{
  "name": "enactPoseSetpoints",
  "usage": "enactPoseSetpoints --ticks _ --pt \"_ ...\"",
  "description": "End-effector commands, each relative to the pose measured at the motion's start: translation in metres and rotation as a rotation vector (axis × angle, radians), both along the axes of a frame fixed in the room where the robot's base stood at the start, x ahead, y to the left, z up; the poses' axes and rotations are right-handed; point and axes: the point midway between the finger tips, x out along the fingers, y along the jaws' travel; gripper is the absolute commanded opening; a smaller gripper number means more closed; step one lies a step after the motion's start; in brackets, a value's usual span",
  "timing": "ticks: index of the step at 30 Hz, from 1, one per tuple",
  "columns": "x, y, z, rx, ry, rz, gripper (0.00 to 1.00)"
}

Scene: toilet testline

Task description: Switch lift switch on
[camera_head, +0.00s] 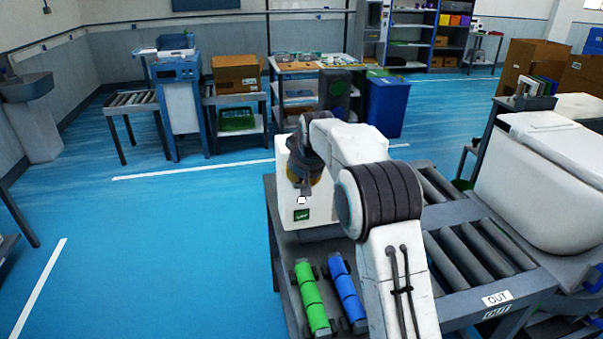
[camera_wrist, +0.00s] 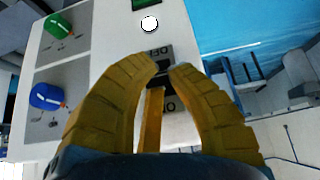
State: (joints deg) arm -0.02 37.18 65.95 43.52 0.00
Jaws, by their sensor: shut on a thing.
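The lift switch (camera_wrist: 160,52) is a dark plate with OFF and ON lettering on a white control panel (camera_wrist: 100,75). In the wrist view OFF is at the top and ON is lower, upside down. My gripper (camera_wrist: 170,68) has yellow fingers whose tips are closed in at the middle of the switch. They hide much of its lever, so I cannot tell its exact position. In the head view my gripper is in front of the white control box (camera_head: 288,205), and the switch is hidden behind it.
The panel also has a green knob (camera_wrist: 57,25), a blue knob (camera_wrist: 46,97) and a white round button (camera_wrist: 149,25). A green roller (camera_head: 312,300) and a blue roller (camera_head: 347,290) lie below the box. Conveyor rollers (camera_head: 480,245) are at right. Blue floor is clear at left.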

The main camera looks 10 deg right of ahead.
Motion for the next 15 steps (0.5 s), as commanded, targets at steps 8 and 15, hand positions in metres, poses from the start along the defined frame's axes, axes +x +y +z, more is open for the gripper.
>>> enactPoseSetpoints --ticks 8,15 --pt "-0.0031 -0.0029 -0.0079 0.000 0.022 -0.005 0.00" --pt "-0.0025 -0.0025 -0.0066 0.001 0.018 -0.004 0.29"
